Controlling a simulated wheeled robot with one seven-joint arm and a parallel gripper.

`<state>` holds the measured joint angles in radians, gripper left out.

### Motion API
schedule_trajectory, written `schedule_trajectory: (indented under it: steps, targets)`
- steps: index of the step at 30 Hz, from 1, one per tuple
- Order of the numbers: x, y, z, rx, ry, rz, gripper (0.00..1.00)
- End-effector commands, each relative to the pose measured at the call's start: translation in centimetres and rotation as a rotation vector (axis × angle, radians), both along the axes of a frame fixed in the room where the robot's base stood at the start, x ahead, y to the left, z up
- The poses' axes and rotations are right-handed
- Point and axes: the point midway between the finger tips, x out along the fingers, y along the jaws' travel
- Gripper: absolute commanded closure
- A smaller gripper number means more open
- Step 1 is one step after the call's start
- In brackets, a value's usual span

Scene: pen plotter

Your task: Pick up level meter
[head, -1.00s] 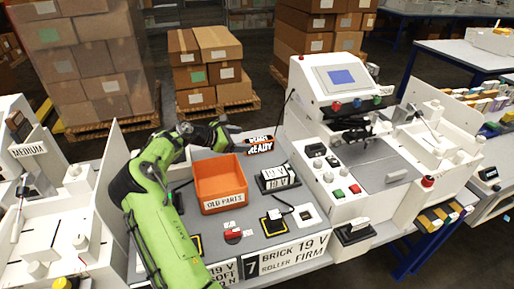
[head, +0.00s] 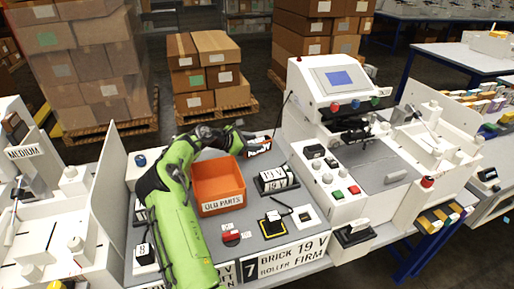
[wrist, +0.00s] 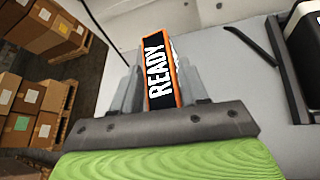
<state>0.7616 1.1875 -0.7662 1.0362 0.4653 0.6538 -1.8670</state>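A dark block with orange edges and white lettering reading READY (wrist: 160,72) lies between the two fingers of my gripper (wrist: 162,85) in the wrist view. The fingers are apart, one on each side of it, very close to its sides; I cannot tell whether they press on it. In the head view, the block (head: 260,146) lies at the back of the bench, behind and right of the orange bin, with my gripper (head: 246,142) over its left end. No label says level meter, so I cannot tell whether this block is it.
The orange OLD PARTS bin (head: 219,186) stands right in front of my gripper. A dark block marked 19 V (head: 276,179) sits to its right. The white console with a blue screen (head: 340,78) rises farther right. A white partition (head: 108,178) stands left of my arm.

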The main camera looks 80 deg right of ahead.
Motion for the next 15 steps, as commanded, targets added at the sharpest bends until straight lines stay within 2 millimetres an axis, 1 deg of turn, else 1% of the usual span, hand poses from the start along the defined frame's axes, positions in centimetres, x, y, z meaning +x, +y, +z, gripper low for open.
schedule_trajectory:
  steps: [1,3,8,10,11,13,14,15]
  targets:
    - [0.0,0.0,-0.1,0.003,0.000,0.000,0.82]
    - [0.0,0.1,-0.2,0.003,0.000,0.000,0.93]
    - [0.0,0.0,-0.1,0.003,0.000,0.000,0.93]
    - [0.0,0.0,0.1,0.003,-0.001,-0.001,0.93]
    - [0.0,0.0,0.5,0.002,-0.001,-0.001,0.93]
    - [0.0,0.0,1.8,0.000,-0.002,-0.001,0.93]
    - [0.0,0.0,2.6,-0.001,-0.002,-0.001,0.93]
    - [0.0,0.0,3.7,-0.002,-0.001,-0.002,0.93]
